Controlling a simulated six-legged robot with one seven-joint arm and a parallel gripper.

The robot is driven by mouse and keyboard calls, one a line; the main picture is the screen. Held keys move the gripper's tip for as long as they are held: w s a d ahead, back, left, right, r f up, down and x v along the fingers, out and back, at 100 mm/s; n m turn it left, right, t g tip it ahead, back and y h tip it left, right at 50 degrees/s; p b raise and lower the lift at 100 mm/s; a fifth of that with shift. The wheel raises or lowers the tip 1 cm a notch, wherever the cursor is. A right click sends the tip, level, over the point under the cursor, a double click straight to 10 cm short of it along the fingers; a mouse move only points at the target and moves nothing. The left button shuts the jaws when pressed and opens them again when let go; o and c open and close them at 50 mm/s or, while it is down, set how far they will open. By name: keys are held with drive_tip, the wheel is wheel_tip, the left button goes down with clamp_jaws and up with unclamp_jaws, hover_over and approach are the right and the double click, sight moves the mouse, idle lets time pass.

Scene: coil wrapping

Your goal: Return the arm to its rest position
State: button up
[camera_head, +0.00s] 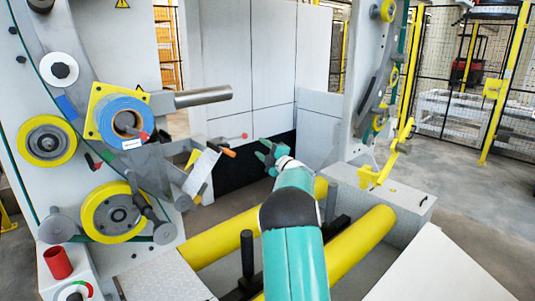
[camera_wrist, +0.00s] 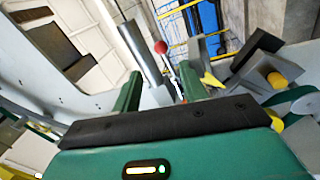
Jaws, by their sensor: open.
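My arm reaches forward from the bottom of the head view, over the yellow rollers (camera_head: 360,245). My gripper (camera_head: 262,155) is at its far end, in front of the white and black panels of the machine. In the wrist view my gripper (camera_wrist: 165,92) shows two green fingers standing apart. Nothing is held between them. Behind the fingers a rod with a red ball end (camera_wrist: 160,47) and a grey cylinder (camera_wrist: 140,48) show, apart from the fingers as far as I can tell.
Left of my arm, the machine carries a blue roll (camera_head: 120,120), yellow wheels (camera_head: 115,212) and a protruding grey shaft (camera_head: 203,96). A red cup (camera_head: 58,262) stands at the lower left. A grey block (camera_head: 385,200) lies to the right. Open floor (camera_head: 480,210) is beyond it.

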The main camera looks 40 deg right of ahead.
drive_tip(key=shift+s+f, duration=0.25)
drive_tip(key=shift+s, duration=1)
drive_tip(key=a+r+m+g+h, duration=0.2)
drive_tip(key=a+r+m+h, duration=0.4)
drive_tip(key=a+r+m, duration=0.15)
drive_tip(key=s+a+r+m+g, duration=0.2)
drive_tip(key=s+a+m+g, duration=0.35)
drive_tip(key=a, duration=0.55)
drive_tip(key=s+a+f+m+g+y, duration=0.1)
drive_tip(key=s+a+f, duration=0.4)
drive_tip(key=s+a, duration=0.5)
drive_tip(key=s+a+f+m+g+y, duration=0.1)
drive_tip(key=s+a+f+g+y, duration=0.2)
drive_tip(key=s+a, duration=0.6)
drive_tip(key=s+a+f+g+y, duration=0.2)
drive_tip(key=s+a+f+g, duration=0.1)
drive_tip(key=s+a+f, duration=0.4)
drive_tip(key=s+a, duration=0.3)
drive_tip(key=s, duration=0.2)
drive_tip(key=shift+s+a+m, duration=0.3)
drive_tip(key=shift+a+m, duration=0.05)
drive_tip(key=shift+m, duration=0.05)
